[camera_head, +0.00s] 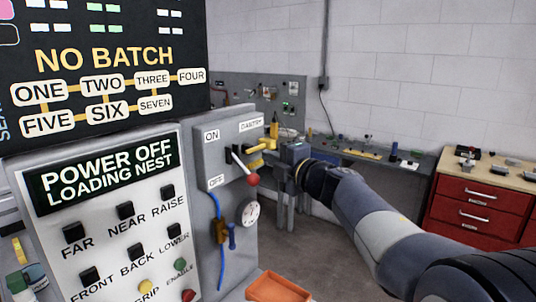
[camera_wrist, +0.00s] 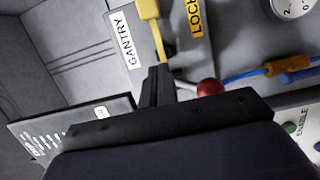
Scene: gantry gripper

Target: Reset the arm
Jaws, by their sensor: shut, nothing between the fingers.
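My arm reaches in from the lower right of the head view. My gripper (camera_head: 283,151) is beside the grey switch box labelled GANTRY (camera_head: 229,122), near a yellow part (camera_head: 263,143). In the wrist view my gripper's dark fingers (camera_wrist: 157,84) are shut and hold nothing. A lever with a red knob (camera_head: 253,180) on the box slants down and right, between the ON and OFF labels. The knob also shows in the wrist view (camera_wrist: 210,87), just right of the fingers; I cannot tell whether they touch the lever.
A button panel (camera_head: 105,225) reads POWER OFF, LOADING NEST. The dark board (camera_head: 105,58) above reads NO BATCH. A gauge (camera_head: 248,214), a blue cable (camera_head: 221,262) and an orange tray (camera_head: 280,287) lie below the lever. Red drawers (camera_head: 478,203) stand right; some floor between is clear.

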